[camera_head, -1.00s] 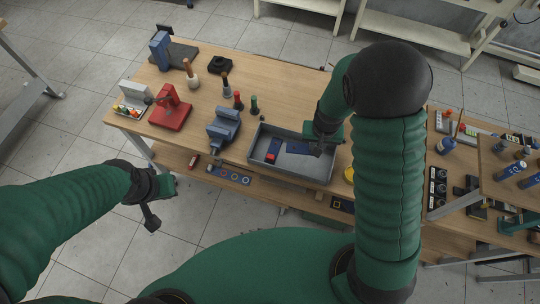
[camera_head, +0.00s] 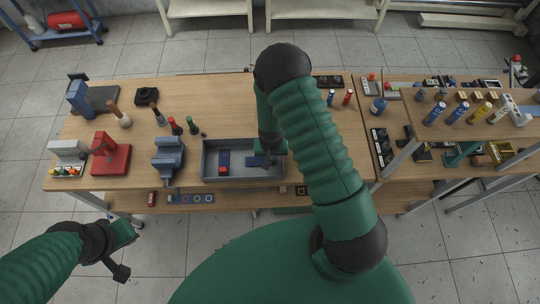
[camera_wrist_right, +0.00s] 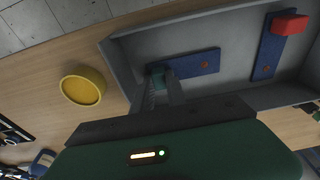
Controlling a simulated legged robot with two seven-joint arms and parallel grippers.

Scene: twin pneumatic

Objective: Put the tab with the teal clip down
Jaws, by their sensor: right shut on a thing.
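A grey tray (camera_head: 203,160) stands at the table's front edge. In it lies a blue tab (camera_wrist_right: 195,66) with a teal clip (camera_wrist_right: 165,78) at its end. My right gripper (camera_wrist_right: 160,85) is shut on the teal clip, from above, inside the tray; in the head view (camera_head: 268,160) my arm partly hides it. I cannot tell whether this tab touches the tray floor. A second blue tab with a red clip (camera_wrist_right: 288,25) lies apart from it in the tray. My left gripper (camera_head: 122,235) is in front of the table, away from the tray; its fingers are unclear.
A blue vise (camera_head: 168,158) stands left of the tray, a red device (camera_head: 110,155) further left. A yellow round dish (camera_wrist_right: 82,88) is just outside the tray. The shelf below holds several small parts. The table behind the tray is fairly clear.

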